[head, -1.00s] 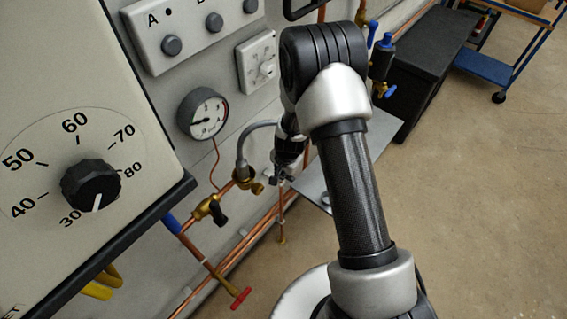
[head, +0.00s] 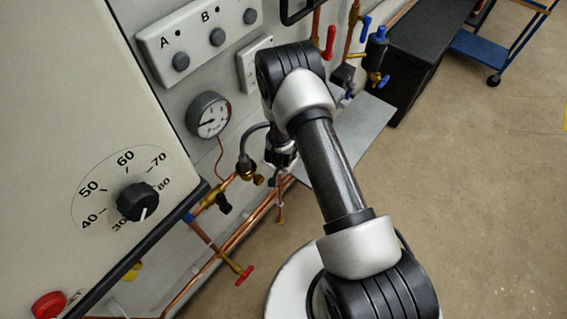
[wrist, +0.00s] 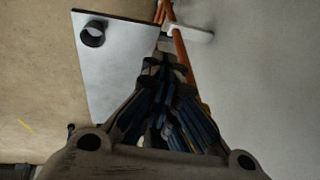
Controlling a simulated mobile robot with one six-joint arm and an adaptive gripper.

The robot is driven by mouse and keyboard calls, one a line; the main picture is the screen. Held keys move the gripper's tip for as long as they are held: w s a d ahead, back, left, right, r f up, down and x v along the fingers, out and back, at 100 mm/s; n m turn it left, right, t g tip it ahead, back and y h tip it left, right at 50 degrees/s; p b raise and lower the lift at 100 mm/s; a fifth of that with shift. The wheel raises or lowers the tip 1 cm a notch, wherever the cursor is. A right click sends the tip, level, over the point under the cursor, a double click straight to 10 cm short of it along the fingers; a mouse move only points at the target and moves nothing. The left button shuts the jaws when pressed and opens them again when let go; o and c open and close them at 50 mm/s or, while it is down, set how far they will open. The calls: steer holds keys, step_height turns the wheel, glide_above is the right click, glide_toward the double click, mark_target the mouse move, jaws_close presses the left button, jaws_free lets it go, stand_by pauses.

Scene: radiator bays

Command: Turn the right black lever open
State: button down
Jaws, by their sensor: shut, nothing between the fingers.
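A black lever (head: 223,202) sits on a brass valve (head: 209,199) on the copper pipe, left of my gripper in the head view. It is the only black lever I can make out there; a second may be hidden behind my arm. My gripper (head: 279,181) points down close to the wall pipework, just right of a brass fitting (head: 258,180) under a grey curved hose. In the wrist view my gripper's fingertips (wrist: 165,62) are together and hold nothing. A copper pipe (wrist: 181,45) runs just beyond them. No black lever can be made out in the wrist view.
A grey shelf plate (head: 352,130) juts out right of my gripper; a metal plate with a black ring (wrist: 92,34) shows in the wrist view. A large dial panel (head: 100,120) stands at left. A red-handled valve (head: 244,275) is below. Open floor lies right.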

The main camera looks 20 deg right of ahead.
steer(key=shift+w+d+f+b, duration=0.25)
steer(key=shift+f+b, duration=0.15)
steer(key=shift+b, duration=0.2)
steer(key=shift+d, duration=0.1)
steer(key=v, duration=1.2)
